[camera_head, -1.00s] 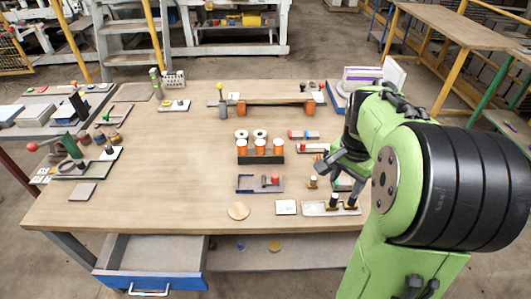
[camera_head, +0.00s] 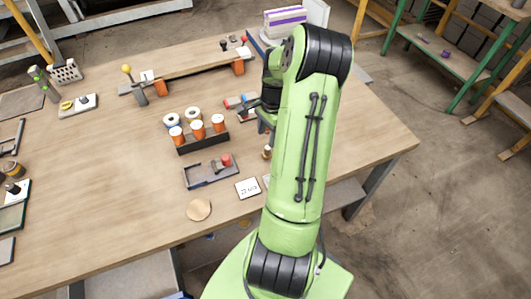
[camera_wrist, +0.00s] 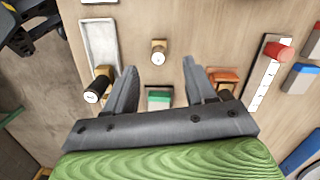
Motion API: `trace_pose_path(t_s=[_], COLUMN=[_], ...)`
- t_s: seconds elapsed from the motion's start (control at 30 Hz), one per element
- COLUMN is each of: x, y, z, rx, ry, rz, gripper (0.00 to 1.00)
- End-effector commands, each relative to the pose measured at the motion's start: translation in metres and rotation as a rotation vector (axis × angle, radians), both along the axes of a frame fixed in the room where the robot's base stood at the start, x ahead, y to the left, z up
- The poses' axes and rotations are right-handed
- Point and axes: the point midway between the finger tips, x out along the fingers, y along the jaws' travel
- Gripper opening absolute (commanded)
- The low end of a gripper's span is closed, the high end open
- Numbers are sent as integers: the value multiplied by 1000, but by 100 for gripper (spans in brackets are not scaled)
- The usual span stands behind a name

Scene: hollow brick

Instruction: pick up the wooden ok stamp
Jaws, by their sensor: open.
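A small wooden stamp with a pale round top (camera_wrist: 158,52) stands on the table in the wrist view, just beyond the fingertips and between their lines. No "ok" lettering is readable on it. It also shows partly beside my arm in the head view (camera_head: 267,153). My gripper (camera_wrist: 157,68) is open and empty, its fingers spread to either side, not touching the stamp. A black-handled stamp (camera_wrist: 97,88) is near the left finger.
A green-topped pad (camera_wrist: 158,98) lies between the fingers. A pale tray (camera_wrist: 101,45) is at left, a red-ended strip (camera_wrist: 270,72) at right. A rack of orange-and-white spools (camera_head: 203,140) stands on the table (camera_head: 110,180).

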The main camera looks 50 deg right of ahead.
Motion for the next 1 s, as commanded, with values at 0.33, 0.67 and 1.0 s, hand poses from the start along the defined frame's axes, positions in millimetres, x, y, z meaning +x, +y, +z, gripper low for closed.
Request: trace_pose_path(t_s=[0.33, 0.67, 1.0], x=[-3, -1, -1], y=[1, 3, 3], z=[-57, -71, -71], rx=[3, -2, -1], ry=[1, -2, -1], rz=[0, 2, 2], gripper=[55, 55, 6])
